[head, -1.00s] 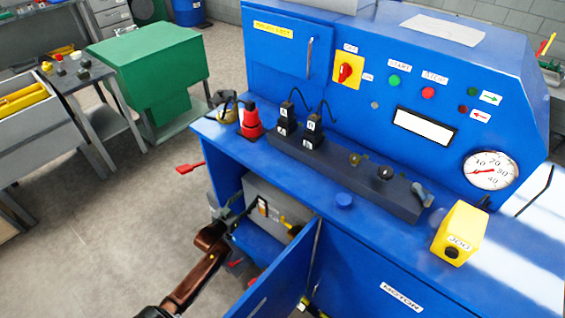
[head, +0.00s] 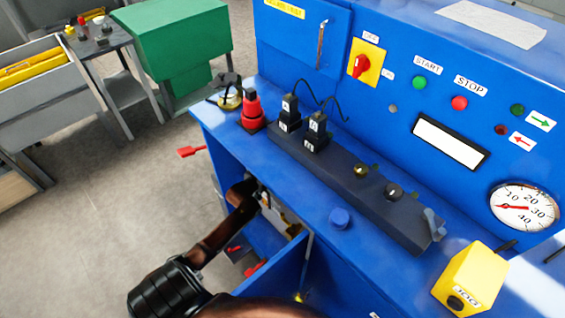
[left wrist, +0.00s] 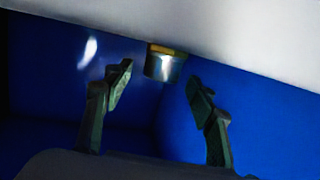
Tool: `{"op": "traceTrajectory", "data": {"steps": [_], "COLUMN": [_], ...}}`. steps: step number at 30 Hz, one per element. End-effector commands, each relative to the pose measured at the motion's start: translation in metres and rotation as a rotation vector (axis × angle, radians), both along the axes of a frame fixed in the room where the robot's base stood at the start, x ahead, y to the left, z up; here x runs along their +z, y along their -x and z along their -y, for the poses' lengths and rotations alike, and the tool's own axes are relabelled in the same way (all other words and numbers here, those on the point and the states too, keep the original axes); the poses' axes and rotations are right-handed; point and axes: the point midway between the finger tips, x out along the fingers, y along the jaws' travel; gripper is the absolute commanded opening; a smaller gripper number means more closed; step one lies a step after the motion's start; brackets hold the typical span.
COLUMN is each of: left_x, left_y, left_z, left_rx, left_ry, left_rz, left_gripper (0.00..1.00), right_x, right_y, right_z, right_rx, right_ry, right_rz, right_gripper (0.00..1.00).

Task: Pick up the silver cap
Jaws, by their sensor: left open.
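The silver cap (left wrist: 160,67) is a short shiny cylinder with a brass-coloured band at its top, in the left wrist view. It sits at the lower edge of a pale grey body. My left gripper (left wrist: 162,84) is open, with one dark finger on each side below the cap. The cap lies roughly midway between the fingertips, and neither visibly touches it. In the head view my left arm reaches into the open cabinet under the blue bench (head: 300,190); its fingers and the cap cannot be made out there. My right gripper is not in view.
The open blue cabinet door (head: 275,268) stands close to my left arm. On the bench top are a red bottle-like object (head: 252,112), a dark rail (head: 345,180), a blue round cap (head: 340,217) and a yellow box (head: 468,278). Blue walls surround the gripper inside.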

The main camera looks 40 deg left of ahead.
Motion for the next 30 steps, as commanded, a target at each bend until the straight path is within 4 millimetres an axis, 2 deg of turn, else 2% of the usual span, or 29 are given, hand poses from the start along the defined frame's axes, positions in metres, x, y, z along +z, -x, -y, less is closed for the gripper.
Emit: {"op": "traceTrajectory", "data": {"steps": [3, 6, 13, 21, 26, 30], "left_x": [-0.006, -0.006, -0.005, -0.005, -0.005, -0.005], "left_y": [-0.015, -0.022, -0.022, -0.022, -0.022, -0.022], "left_z": [-0.001, -0.001, -0.001, -0.001, -0.001, -0.001], "left_rx": [0.000, -0.002, -0.002, -0.002, -0.002, -0.002], "left_ry": [-0.001, 0.000, 0.000, 0.000, 0.000, 0.000], "left_rz": [-0.002, -0.001, -0.001, -0.001, -0.001, -0.001], "left_gripper": [0.51, 0.51, 0.51, 0.33, 0.22, 0.20], "right_x": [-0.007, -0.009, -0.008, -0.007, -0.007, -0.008], "right_y": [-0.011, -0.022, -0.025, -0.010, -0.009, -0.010], "right_z": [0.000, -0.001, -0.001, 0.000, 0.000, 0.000], "right_rx": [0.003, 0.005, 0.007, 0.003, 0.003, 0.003], "right_ry": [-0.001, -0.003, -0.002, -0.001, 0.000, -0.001], "right_rz": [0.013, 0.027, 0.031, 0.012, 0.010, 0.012], "right_gripper": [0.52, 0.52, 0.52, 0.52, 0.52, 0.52]}}
